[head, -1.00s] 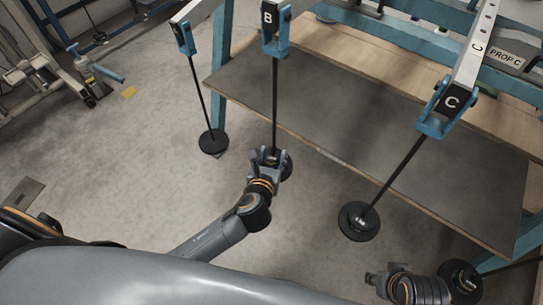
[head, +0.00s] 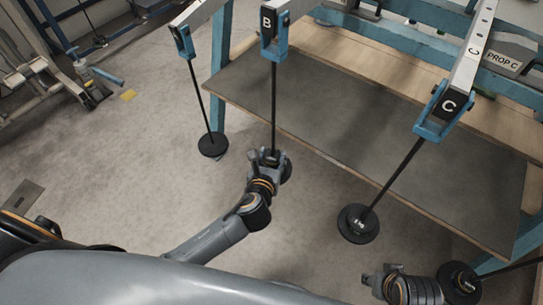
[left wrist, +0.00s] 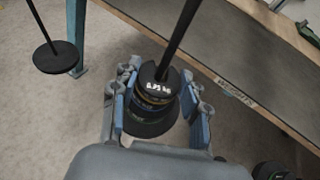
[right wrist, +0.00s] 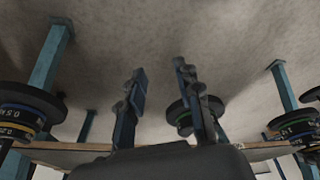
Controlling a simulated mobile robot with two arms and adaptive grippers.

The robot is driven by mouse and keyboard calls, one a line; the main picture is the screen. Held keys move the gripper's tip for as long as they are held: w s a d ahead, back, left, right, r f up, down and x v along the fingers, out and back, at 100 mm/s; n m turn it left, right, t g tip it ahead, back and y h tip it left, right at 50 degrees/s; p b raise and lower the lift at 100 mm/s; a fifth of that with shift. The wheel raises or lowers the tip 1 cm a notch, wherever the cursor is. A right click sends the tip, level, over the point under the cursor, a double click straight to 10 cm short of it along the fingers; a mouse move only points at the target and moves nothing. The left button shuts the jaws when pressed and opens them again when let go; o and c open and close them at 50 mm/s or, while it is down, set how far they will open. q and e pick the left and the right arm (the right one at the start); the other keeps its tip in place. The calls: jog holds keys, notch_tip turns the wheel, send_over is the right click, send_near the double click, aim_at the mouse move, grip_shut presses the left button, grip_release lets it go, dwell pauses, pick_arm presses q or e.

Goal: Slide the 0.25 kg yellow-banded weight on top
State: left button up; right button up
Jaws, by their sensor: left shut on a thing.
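The yellow-banded weight (left wrist: 156,92) is a small dark disc with a thin yellow band and a white label that seems to read 0.25 kg. It sits around the rod of hanger B (head: 274,105), directly above wider dark discs (left wrist: 150,122); I cannot tell whether it rests on them. My left gripper (head: 268,157) has its fingers on both sides of this weight and is shut on it. In the head view the gripper mostly hides the stack. My right gripper (right wrist: 158,72) is open and empty, low at the right in the head view.
Hanger C (head: 404,160) carries a dark disc (head: 358,224) at its foot. Another hanger with a disc (head: 212,145) hangs left of B. A grey-topped bench (head: 390,140) stands behind.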

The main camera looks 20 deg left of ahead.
pick_arm(q)
jog(key=shift+w, duration=0.15)
pick_arm(e)
jog(key=shift+f, duration=0.3)
jog(key=shift+d+f, duration=0.1)
pick_arm(q)
jog(key=shift+w, duration=0.15)
pick_arm(e)
jog(key=shift+w+f, duration=0.15)
pick_arm(q)
jog(key=shift+w+p, duration=0.25)
jog(key=shift+p, duration=0.05)
pick_arm(e)
jog(key=shift+s+f, duration=0.25)
jog(key=shift+f, duration=0.5)
pick_arm(q)
jog(key=shift+f, duration=0.4)
pick_arm(e)
jog(key=shift+w+r, duration=0.15)
jog(key=shift+r, duration=0.15)
pick_arm(q)
jog(key=o, duration=1.2)
